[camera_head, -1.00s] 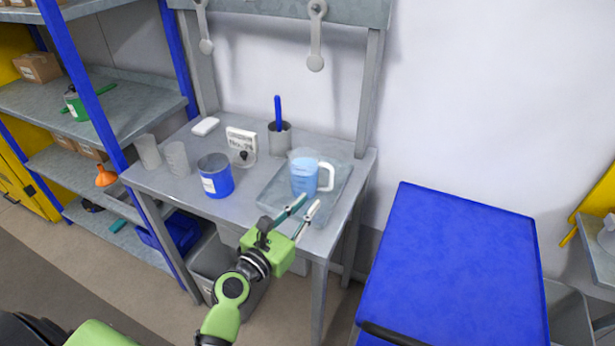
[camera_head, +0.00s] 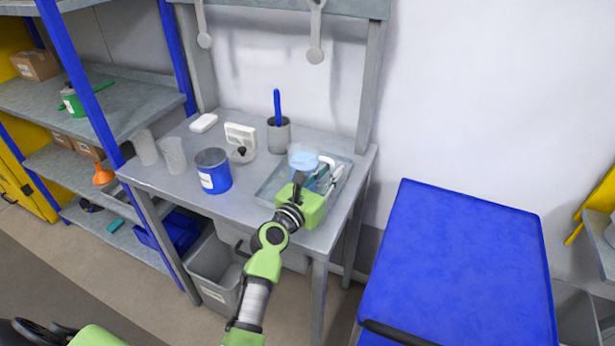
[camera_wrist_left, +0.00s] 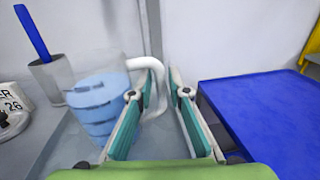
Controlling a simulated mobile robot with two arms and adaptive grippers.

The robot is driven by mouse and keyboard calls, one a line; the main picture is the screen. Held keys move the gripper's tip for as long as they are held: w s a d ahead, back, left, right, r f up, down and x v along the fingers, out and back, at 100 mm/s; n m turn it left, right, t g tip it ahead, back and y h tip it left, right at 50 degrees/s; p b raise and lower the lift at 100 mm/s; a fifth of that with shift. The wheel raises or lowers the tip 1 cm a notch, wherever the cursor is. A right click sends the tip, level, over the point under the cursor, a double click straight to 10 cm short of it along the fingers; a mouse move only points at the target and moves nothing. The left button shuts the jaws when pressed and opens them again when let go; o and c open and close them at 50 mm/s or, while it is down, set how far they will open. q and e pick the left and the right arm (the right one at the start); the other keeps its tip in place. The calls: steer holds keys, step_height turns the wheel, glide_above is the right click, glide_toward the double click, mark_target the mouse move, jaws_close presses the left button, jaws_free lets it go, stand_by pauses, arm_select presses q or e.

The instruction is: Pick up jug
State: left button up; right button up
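The jug (camera_head: 301,161) is a clear beaker-like vessel with blue in it and a white handle. It stands upright in the grey tray (camera_head: 263,196) at the right end of the workbench, partly hidden by my left gripper (camera_head: 325,178). The jug also shows in the left wrist view (camera_wrist_left: 97,100), with its white handle on its right side. My left gripper (camera_wrist_left: 160,78) is open there, with the handle between its two green-padded fingers. I cannot tell whether a finger touches it. My right gripper is not in view.
A blue can (camera_head: 214,180), clear cups (camera_head: 173,156), a number sign (camera_head: 240,136) and a grey pot with a blue stick (camera_head: 279,136) stand left of the tray. A blue surface (camera_head: 455,270) is at the right. A bin (camera_head: 214,273) is below.

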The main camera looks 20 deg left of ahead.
arm_select(q)
steer(key=shift+w+d, duration=0.1)
steer(key=shift+w, duration=0.5)
steer(key=shift+s+r, duration=0.1)
jaws_close()
steer(key=shift+r, duration=0.1)
steer(key=shift+r, duration=0.1)
